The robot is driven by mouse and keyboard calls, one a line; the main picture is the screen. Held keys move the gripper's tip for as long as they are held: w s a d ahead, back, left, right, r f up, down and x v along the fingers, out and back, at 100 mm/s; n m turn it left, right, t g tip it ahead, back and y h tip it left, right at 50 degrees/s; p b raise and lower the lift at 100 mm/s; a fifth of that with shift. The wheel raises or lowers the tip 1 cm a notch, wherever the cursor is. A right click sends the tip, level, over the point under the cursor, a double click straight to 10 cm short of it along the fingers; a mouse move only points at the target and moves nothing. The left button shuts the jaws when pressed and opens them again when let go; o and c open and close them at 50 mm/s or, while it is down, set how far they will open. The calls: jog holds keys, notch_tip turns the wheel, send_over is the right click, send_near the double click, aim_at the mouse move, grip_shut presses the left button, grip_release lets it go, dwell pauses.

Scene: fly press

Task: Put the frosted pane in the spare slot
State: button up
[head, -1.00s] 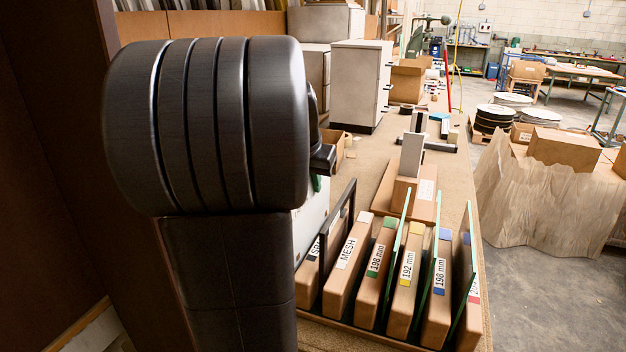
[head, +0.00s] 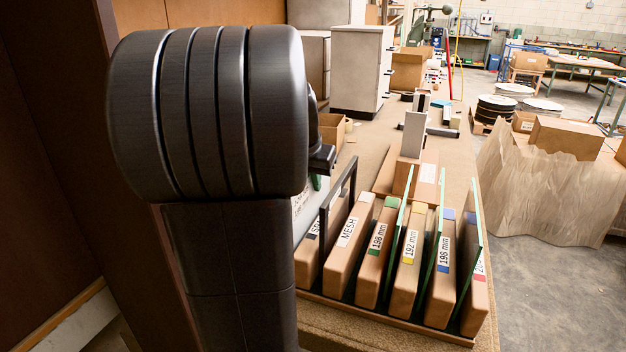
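A brown rack (head: 390,317) with upright wooden dividers stands on the bench at lower centre. Its labels include a partly hidden one starting "S", MESH (head: 348,231), 198 mm, 192 mm (head: 410,246) and another 198 mm. Three green-edged glass panes stand in it: one left of the 192 mm divider (head: 397,240), one right of it (head: 433,250), and one at the right (head: 471,245). I cannot tell which, if any, is frosted. A dark-framed panel (head: 324,233) stands left of the MESH divider. My arm covers the left; my gripper is not visible.
A light upright slab (head: 412,135) stands on a brown block behind the rack. A white lettered panel (head: 304,205) is partly hidden by my arm. A grey cabinet (head: 361,70) stands farther back. Open floor (head: 550,290) lies right of the bench.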

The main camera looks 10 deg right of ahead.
jog(key=o, duration=0.5)
jog(key=shift+s, duration=0.1)
jog(key=v, duration=1.4)
jog(key=shift+p, duration=0.35)
jog(key=shift+f, duration=0.1)
jog(key=shift+w+x, duration=0.15)
jog(key=shift+x, duration=3)
jog(key=shift+w+x, duration=0.1)
jog(key=shift+x, duration=3.05)
jog(key=shift+d, duration=0.15)
